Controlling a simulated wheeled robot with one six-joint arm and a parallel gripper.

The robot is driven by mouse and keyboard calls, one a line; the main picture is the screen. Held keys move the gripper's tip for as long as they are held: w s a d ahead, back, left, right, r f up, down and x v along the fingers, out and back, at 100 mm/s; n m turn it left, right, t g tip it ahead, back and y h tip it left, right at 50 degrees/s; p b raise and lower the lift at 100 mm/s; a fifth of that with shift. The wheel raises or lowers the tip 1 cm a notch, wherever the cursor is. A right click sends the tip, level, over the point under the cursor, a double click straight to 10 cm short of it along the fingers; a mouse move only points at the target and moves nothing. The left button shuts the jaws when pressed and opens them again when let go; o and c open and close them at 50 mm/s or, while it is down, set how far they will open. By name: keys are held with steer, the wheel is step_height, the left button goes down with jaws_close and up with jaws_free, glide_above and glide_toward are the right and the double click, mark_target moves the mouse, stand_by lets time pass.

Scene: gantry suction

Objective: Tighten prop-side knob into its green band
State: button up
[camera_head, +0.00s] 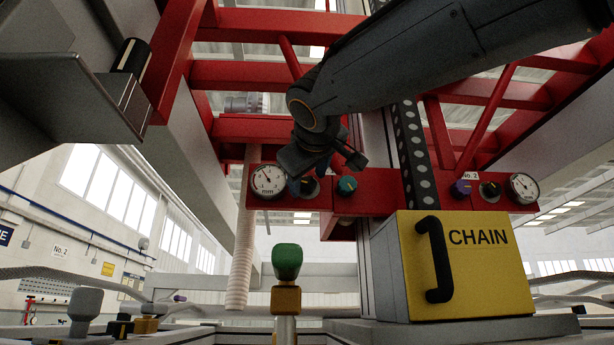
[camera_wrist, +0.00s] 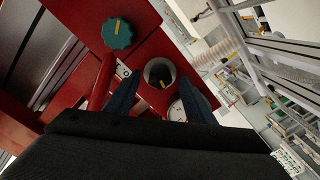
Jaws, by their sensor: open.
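A black knob (camera_wrist: 158,72) with a yellow mark sits in a grey ring on the red panel in the wrist view. In the head view the same dark knob (camera_head: 310,188) shows just below my gripper (camera_head: 309,176), beside a white dial gauge (camera_head: 268,180). My gripper's two blue fingers (camera_wrist: 160,80) are open, one on each side of the knob in the wrist view. I cannot tell whether they touch it. The gauge (camera_wrist: 177,110) is partly hidden behind a finger in the wrist view. No green band is clear on it.
A teal knob (camera_head: 347,185) is right of the dark knob. Another panel at right has a purple knob (camera_head: 462,188), a dark knob (camera_head: 490,191) and a gauge (camera_head: 524,187). A yellow CHAIN box (camera_head: 480,262) and green-topped lever (camera_head: 287,262) stand below. Red beams (camera_head: 250,75) surround my arm.

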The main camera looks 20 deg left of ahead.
steer(key=c, duration=1.1)
steer(key=shift+o, duration=0.2)
steer(key=m+b, duration=0.2)
steer(key=b, duration=0.1)
steer(key=shift+f, duration=0.2)
steer(key=shift+r+m+b, duration=0.2)
steer(key=shift+m+b, duration=0.9)
steer(key=shift+m, duration=0.5)
steer(key=o, duration=1.1)
steer(key=shift+c, duration=0.2)
steer(key=shift+d, duration=0.1)
